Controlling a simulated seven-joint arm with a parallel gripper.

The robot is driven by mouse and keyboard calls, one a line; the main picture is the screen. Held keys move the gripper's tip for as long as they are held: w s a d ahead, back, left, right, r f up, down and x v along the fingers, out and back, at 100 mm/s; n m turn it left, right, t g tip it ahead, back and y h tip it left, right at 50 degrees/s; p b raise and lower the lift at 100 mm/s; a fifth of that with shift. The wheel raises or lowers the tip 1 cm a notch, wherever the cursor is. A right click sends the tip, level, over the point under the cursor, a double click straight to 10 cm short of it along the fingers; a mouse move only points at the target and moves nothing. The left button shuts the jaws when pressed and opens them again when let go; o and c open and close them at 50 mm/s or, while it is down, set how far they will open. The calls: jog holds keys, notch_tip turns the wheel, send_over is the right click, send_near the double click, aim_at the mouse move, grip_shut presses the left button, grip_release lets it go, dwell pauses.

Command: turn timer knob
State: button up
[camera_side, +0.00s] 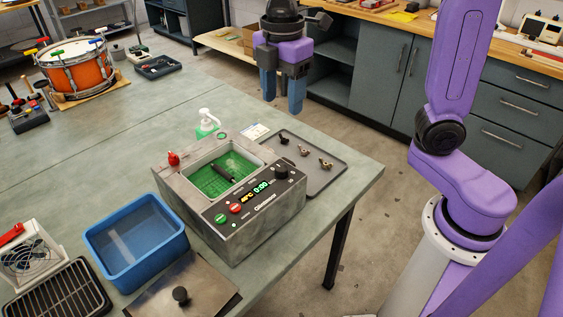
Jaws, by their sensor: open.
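The grey metal bath unit (240,245) stands near the table's right side. Its sloped black front panel has a black knob (281,172) at the right end, which I take to be the timer knob. Left of it a lit display (261,186) reads 0:00, beside a temperature readout. Red and green buttons (221,218) sit at the panel's left end. My gripper (282,106) is open and empty, fingers pointing down, well above and behind the unit. It is apart from the knob. The knob's pointer direction is too small to tell.
Green liquid (226,176) with a dark object fills the tank. A grey tray (325,165) with small metal parts lies right of the unit. A blue bin (135,240), a lid (185,287) and a soap bottle (207,125) stand nearby. A drum (75,72) is far left.

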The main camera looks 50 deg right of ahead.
aim_at(282, 167)
notch_tip(282, 167, down, 17)
jog(key=shift+w+f, duration=0.1)
jog(key=shift+f, duration=0.1)
dwell(0.5)
jog(key=c, duration=1)
